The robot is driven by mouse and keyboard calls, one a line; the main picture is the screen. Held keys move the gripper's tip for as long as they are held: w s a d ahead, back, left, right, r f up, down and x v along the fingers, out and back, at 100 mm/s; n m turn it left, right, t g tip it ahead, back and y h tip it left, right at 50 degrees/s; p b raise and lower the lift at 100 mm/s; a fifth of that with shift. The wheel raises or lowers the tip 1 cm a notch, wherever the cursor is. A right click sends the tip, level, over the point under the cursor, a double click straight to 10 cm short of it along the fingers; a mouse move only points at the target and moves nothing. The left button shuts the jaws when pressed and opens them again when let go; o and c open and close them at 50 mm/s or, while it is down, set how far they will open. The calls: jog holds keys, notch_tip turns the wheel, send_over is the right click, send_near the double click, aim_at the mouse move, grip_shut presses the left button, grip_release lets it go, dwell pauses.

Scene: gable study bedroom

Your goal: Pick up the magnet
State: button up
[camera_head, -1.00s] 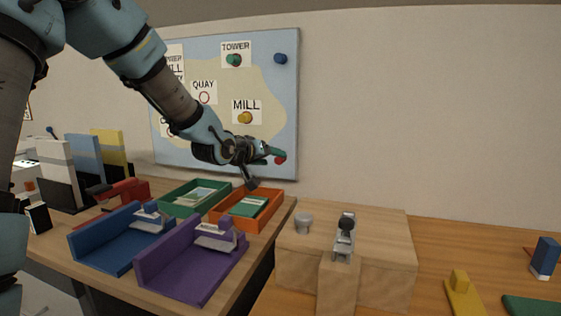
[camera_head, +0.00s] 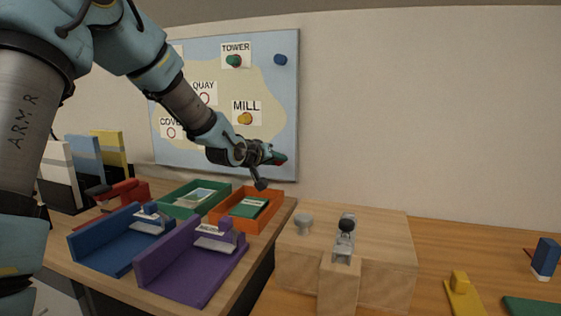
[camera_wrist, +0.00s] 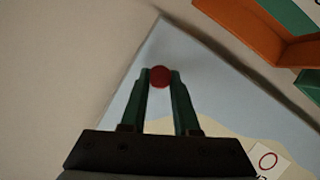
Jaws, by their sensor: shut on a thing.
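A round red magnet (camera_wrist: 160,76) sits between the fingertips of my gripper (camera_wrist: 160,78) in the wrist view. The green fingers are shut on its sides. The light-blue map board (camera_wrist: 205,65) lies behind it; I cannot tell whether the magnet still touches the board. In the head view my gripper (camera_head: 279,158) is at the lower right corner of the board (camera_head: 215,60), and the magnet is mostly hidden there. Other magnets on the board are a green one (camera_head: 233,61) at TOWER, a yellow one (camera_head: 245,118) at MILL and a blue one (camera_head: 280,59) at the upper right.
Below the gripper stand an orange tray (camera_head: 270,212) and a green tray (camera_head: 165,207). Blue (camera_head: 92,243) and purple (camera_head: 180,283) holders are in front. A wooden block (camera_head: 385,255) with a metal fitting is to the right. The wall right of the board is bare.

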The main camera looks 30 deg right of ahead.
grip_shut()
jog(key=r, duration=0.3)
jog(key=r+p, duration=0.1)
jog(key=r, duration=0.3)
jog(key=shift+a+r, duration=0.2)
jog(key=shift+r, duration=0.05)
jog(key=s+a+p, duration=0.2)
jog(key=s+a, duration=1)
jog(key=a, duration=0.3)
jog(key=shift+s+f, duration=0.25)
jog(key=shift+a+p, duration=0.15)
jog(key=shift+p, duration=0.15)
